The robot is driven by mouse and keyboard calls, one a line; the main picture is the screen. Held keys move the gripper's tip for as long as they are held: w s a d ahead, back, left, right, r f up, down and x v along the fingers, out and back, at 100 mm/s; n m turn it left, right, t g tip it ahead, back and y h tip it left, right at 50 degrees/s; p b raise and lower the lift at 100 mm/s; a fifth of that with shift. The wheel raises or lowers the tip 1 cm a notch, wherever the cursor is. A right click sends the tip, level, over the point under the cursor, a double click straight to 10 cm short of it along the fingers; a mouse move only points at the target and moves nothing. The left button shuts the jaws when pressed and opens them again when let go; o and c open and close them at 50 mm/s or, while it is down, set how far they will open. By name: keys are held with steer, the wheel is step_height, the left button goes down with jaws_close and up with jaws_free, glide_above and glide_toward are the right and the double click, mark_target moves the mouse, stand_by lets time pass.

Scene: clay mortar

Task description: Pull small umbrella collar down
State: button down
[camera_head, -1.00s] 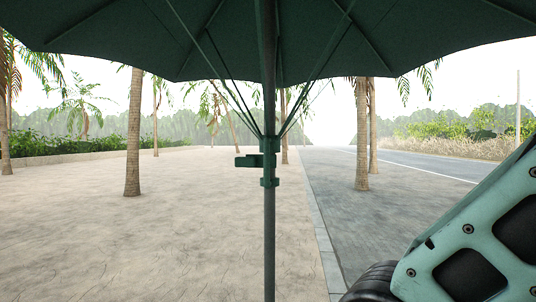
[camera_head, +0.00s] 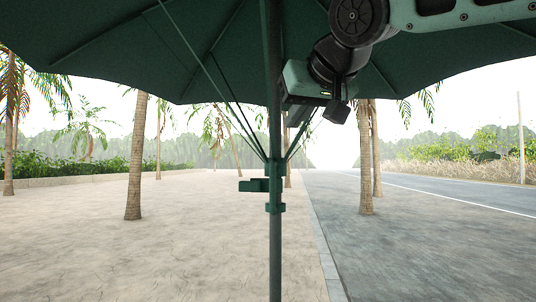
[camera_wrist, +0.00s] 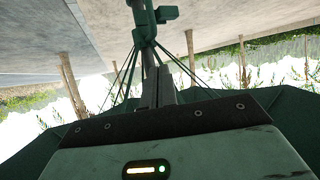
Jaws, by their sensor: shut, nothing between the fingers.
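The small green collar (camera_head: 274,187) sits around the grey umbrella pole (camera_head: 275,255), with a handle sticking out to its left. Thin ribs rise from it to the dark green umbrella canopy (camera_head: 130,60). My gripper (camera_head: 296,116) is above the collar, just right of the pole in the head view, its fingers shut and empty. In the wrist view, which looks upside down, the collar (camera_wrist: 146,22) shows at the top, beyond my closed fingers (camera_wrist: 158,84) and apart from them. I cannot tell whether the fingers touch the ribs.
Paved sand-coloured ground (camera_head: 120,250) is open around the pole. Palm trunks (camera_head: 134,160) stand behind on both sides. A road (camera_head: 440,200) runs at the right. The canopy and ribs are close around my arm.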

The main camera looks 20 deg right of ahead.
steer(key=r, duration=0.2)
steer(key=p, duration=0.4)
glide_above(274, 186)
steer(key=s, duration=0.2)
step_height(274, 186, down, 8)
steer(key=shift+d, duration=0.15)
steer(key=shift+w, duration=0.1)
steer(key=shift+f, duration=0.1)
